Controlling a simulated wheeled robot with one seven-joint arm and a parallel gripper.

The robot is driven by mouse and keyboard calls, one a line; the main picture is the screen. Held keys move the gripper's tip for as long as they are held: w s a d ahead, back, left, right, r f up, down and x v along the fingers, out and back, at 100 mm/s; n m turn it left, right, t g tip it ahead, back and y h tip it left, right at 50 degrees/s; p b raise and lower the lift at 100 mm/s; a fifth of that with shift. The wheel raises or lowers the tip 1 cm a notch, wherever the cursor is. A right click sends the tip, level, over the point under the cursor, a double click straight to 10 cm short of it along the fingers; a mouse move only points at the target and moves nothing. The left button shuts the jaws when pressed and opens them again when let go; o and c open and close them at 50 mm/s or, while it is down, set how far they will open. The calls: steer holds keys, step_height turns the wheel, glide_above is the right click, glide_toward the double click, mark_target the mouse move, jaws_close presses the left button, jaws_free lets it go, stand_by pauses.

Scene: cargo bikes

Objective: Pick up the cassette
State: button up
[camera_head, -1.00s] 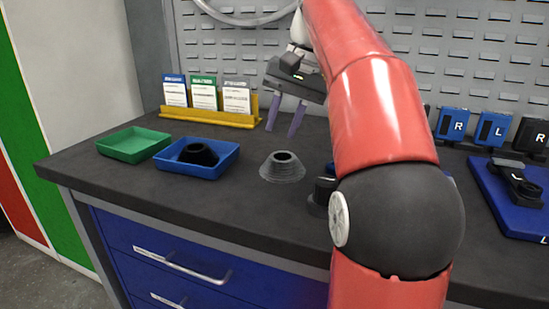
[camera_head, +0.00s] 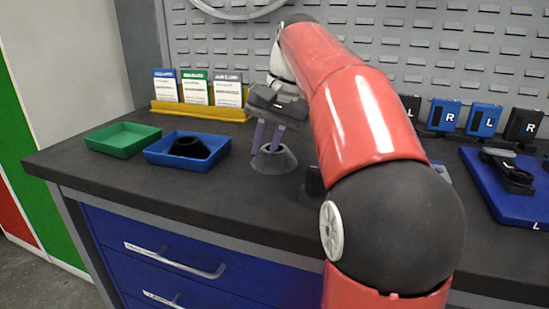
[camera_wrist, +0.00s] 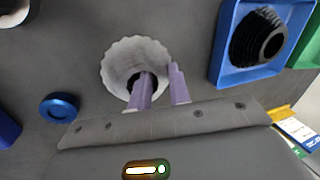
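A grey ridged cone-shaped cassette (camera_head: 274,161) stands on the dark bench top, narrow end up with a hole in it. It also shows in the wrist view (camera_wrist: 112,65). A second, black cassette (camera_head: 188,147) lies in the blue tray (camera_head: 160,154); both also show in the wrist view. My gripper (camera_head: 266,146) is open and empty, its two purple fingers apart, just above the grey cassette. In the wrist view, one finger overlaps the cassette's hole and the other is by its right edge. I cannot tell whether either finger touches it.
A green tray (camera_head: 122,142) is left of the blue tray. A yellow rack (camera_head: 200,110) with cards stands behind. A small blue round part (camera_wrist: 60,107) lies near the cassette. A blue board (camera_head: 505,195) with a black part is at right.

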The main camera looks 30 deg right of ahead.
jaws_close()
